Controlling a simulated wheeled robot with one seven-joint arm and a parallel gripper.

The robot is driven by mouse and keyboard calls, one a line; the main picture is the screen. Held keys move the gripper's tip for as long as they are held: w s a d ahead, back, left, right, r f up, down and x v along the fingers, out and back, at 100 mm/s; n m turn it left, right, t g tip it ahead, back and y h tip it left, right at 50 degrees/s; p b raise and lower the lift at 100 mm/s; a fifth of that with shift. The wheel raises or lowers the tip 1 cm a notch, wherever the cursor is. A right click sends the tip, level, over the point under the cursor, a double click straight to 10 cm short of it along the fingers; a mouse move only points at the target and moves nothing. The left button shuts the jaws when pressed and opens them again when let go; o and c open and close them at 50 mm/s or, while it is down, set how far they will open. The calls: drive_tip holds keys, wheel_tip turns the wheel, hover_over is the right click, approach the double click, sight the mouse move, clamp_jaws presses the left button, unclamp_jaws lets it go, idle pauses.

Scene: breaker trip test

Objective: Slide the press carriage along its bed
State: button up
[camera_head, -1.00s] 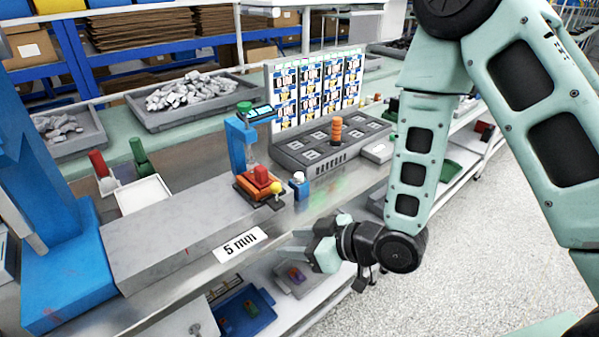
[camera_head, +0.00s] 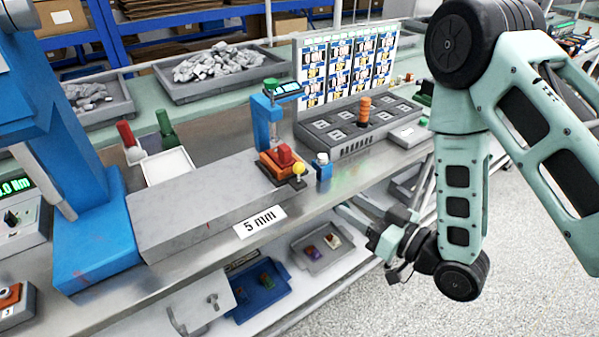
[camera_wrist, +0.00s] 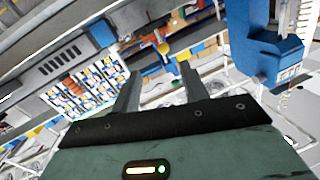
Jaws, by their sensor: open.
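The press carriage (camera_head: 270,168) appears to be the orange base carrying a red block, with a yellow knob (camera_head: 299,169) at its front right. It sits at the right end of the long grey bed (camera_head: 195,212), under a small blue press column (camera_head: 262,122). My gripper (camera_head: 350,212) is open and empty, in front of the bench edge, to the right of and below the knob, not touching it. In the wrist view my gripper's two fingers (camera_wrist: 159,72) stand apart, with a yellow round thing (camera_wrist: 163,47), likely the knob, beyond the gap.
A small blue-and-white post (camera_head: 322,168) stands just right of the carriage. A "5 mm" label (camera_head: 260,222) is on the bench front. A large blue press (camera_head: 85,200) stands at the bed's left end. A grey socket panel (camera_head: 350,130) is behind. Lower-shelf trays (camera_head: 258,288) sit below.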

sight(303, 171)
drive_tip(key=shift+t, duration=0.3)
drive_tip(key=x, duration=1)
drive_tip(key=r+b+x, duration=0.1)
drive_tip(key=x, duration=0.5)
drive_tip(key=shift+a+r, duration=0.1)
drive_tip(key=shift+a, duration=0.1)
clamp_jaws()
